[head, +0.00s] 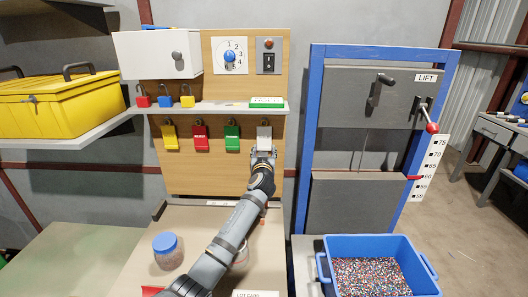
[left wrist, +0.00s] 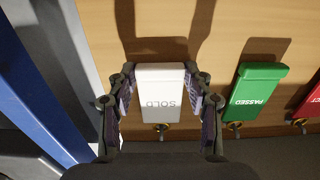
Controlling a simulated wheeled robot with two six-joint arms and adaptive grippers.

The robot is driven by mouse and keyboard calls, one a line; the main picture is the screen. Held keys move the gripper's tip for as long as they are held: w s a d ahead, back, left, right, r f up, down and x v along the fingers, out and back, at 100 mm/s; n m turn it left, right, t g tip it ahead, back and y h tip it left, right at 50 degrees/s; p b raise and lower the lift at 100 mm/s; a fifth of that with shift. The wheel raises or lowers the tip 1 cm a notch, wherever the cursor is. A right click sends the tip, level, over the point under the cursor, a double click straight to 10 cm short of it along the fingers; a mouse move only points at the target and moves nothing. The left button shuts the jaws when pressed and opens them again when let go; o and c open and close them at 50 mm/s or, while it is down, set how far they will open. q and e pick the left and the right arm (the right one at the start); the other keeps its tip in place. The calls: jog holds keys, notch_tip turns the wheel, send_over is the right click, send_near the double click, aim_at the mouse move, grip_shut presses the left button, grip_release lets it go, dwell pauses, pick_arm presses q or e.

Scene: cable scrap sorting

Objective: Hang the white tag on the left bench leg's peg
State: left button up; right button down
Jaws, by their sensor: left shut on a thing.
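The white tag (head: 264,132) is at the right end of a row of tags on the wooden board. In the left wrist view the tag (left wrist: 160,92) reads SOLD upside down. My left gripper (head: 263,151) is shut on it, with a finger along each side edge (left wrist: 160,100). A brass-coloured hook (left wrist: 162,127) shows at the tag's top end; the tag appears to be still at its hook. The left bench leg and its peg are not visible. My right gripper is not in view.
A green tag (head: 232,138), red tag (head: 201,138) and yellow tag (head: 169,138) hang to the left. A shelf (head: 215,107) with padlocks runs above. A blue-lidded jar (head: 167,250) stands on the bench top (head: 125,275). A blue bin (head: 325,265) of granules sits right.

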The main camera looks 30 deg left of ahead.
pick_arm(q)
jog(key=shift+r, duration=0.15)
jog(key=shift+r+p, duration=0.3)
jog(key=shift+r, duration=0.15)
jog(key=shift+s, duration=0.1)
jog(key=p+v, duration=0.1)
jog(key=v, duration=0.5)
jog(key=shift+r, duration=0.2)
dwell(0.6)
dwell(0.4)
